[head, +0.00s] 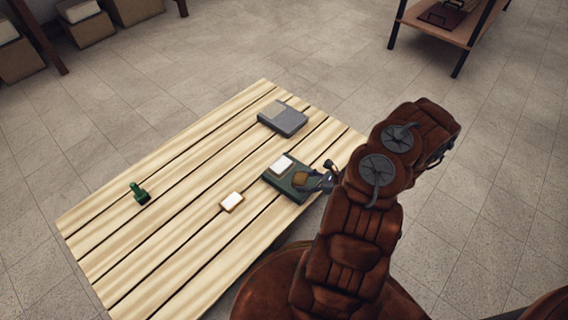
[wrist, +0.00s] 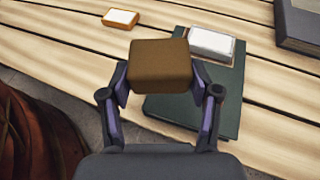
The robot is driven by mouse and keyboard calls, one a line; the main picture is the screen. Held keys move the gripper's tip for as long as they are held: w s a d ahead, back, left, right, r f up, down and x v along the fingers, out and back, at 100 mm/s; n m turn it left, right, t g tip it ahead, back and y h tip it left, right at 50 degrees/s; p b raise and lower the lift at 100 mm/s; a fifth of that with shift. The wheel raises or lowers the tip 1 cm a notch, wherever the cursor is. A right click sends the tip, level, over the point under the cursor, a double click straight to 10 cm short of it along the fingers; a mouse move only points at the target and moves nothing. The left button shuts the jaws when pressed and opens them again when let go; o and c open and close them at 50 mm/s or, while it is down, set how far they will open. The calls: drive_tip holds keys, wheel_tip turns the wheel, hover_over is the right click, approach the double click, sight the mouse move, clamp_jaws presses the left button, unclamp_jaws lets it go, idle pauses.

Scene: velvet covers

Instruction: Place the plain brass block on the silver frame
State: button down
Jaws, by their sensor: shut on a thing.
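The plain brass block (head: 300,179) is held between the fingertips of my gripper (head: 316,181). In the wrist view the block (wrist: 160,65) fills the space between the two fingers (wrist: 160,78). It appears over the near part of a dark green book (wrist: 226,118); I cannot tell whether it touches the cover. A small white-topped piece with a silver frame (head: 282,165) lies on the far part of the green book. In the wrist view the silver frame (wrist: 212,46) is just behind and right of the block, and its top looks bare.
The green book lies on a slatted wooden table (head: 180,215). A similar white piece with a gold frame (head: 232,201) lies left of it. A grey book (head: 283,118) lies farther back. A green bottle-like object (head: 139,194) stands at the left. The slats between are clear.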

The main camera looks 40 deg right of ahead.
drive_tip(key=b, duration=0.4)
hover_over(285, 165)
drive_tip(key=shift+s+f, duration=0.2)
drive_tip(key=shift+f, duration=0.45)
drive_tip(key=shift+w+f, duration=0.15)
drive_tip(key=shift+f, duration=0.2)
drive_tip(key=shift+f+b, duration=0.8)
drive_tip(key=shift+f, duration=0.6)
drive_tip(key=shift+f, duration=0.1)
drive_tip(key=shift+c, duration=1.2)
unclamp_jaws()
